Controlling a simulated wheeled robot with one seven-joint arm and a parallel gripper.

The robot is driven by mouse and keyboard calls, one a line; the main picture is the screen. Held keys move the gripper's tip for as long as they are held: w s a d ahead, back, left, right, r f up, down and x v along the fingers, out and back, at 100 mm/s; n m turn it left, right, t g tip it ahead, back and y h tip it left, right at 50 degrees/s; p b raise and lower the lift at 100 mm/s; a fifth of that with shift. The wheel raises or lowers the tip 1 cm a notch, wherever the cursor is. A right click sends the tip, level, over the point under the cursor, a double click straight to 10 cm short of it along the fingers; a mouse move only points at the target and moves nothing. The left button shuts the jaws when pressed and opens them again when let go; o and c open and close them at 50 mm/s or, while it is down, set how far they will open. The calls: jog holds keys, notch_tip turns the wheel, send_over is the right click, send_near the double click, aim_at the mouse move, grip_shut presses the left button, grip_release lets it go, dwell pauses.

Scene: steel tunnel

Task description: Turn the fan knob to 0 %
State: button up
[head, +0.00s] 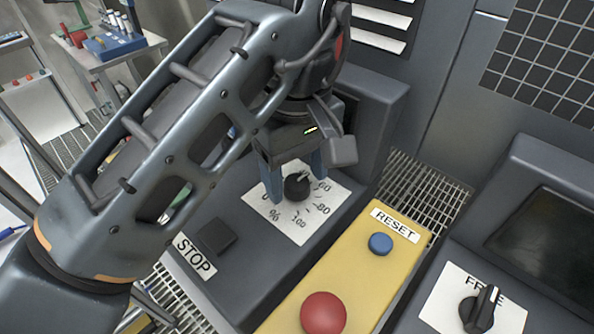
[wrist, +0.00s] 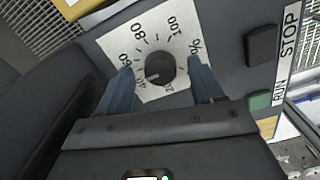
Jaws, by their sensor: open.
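The fan knob (head: 297,188) is a round black knob on a white percent dial (head: 292,229) set in a grey console. In the wrist view the knob (wrist: 160,68) has a white pointer line aimed down-left, roughly at the 40 mark. The 0 shows left of the knob in the head view; in the wrist view a finger seems to cover it. My gripper (head: 296,182) is open above the dial, with one blue-grey finger on each side of the knob. In the wrist view the fingers of my gripper (wrist: 160,70) appear apart from the knob.
A dark square button (head: 216,237) by the STOP label is left of the dial. A yellow panel (head: 352,268) carries a blue RESET button (head: 380,244) and a red button (head: 323,314). Another black knob (head: 481,308) is at the lower right.

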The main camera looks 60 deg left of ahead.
aim_at(297, 182)
notch_tip(297, 182, up, 7)
jog(key=shift+r, duration=0.2)
dwell(0.7)
